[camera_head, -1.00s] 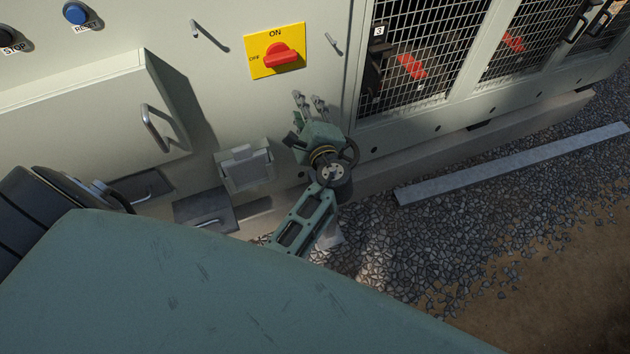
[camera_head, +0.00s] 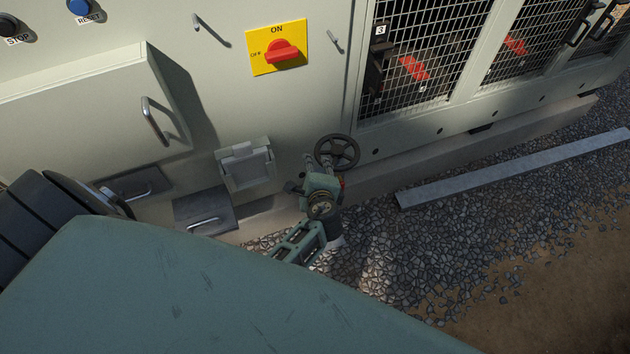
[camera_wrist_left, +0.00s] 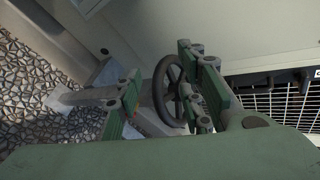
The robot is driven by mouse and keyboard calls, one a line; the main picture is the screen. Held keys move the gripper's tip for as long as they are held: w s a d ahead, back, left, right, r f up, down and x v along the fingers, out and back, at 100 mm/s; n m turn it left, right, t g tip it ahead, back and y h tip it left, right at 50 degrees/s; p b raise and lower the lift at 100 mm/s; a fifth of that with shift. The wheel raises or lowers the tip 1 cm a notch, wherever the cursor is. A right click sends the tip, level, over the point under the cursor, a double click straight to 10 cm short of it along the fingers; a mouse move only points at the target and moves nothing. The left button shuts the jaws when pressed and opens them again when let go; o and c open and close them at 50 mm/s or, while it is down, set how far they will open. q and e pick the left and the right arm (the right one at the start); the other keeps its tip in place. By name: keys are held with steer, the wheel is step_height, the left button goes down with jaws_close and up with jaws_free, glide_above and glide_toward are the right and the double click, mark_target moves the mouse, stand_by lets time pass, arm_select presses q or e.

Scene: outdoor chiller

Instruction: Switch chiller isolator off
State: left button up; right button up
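The isolator is a red rotary knob (camera_head: 284,52) on a yellow plate (camera_head: 263,69) on the cabinet front. ON is marked at the top of the plate and OFF at its left. The knob's grip lies roughly sideways, towards the OFF side. My left gripper (camera_head: 318,164) is well below the knob, in front of a dark handwheel (camera_head: 337,136). In the left wrist view, its two green-padded fingers (camera_wrist_left: 163,76) are apart with nothing clasped. The handwheel (camera_wrist_left: 160,92) shows between and behind them; contact cannot be told. My right gripper is not in view.
A grey box with a handle (camera_head: 150,120) juts out at left. A small bracket (camera_head: 246,165) and a lower step with a handle (camera_head: 207,212) are left of the gripper. Mesh doors (camera_head: 415,60) are at right. A metal beam (camera_head: 510,168) lies on the gravel.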

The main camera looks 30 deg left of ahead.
arm_select(q)
steer(key=shift+s+d+f+g+h, duration=0.2)
steer(key=shift+s+f, duration=0.15)
steer(key=shift+f, duration=0.35)
steer(key=shift+s+d+f+g+h, duration=0.1)
steer(key=shift+s+d+f, duration=0.15)
steer(key=shift+f, duration=0.4)
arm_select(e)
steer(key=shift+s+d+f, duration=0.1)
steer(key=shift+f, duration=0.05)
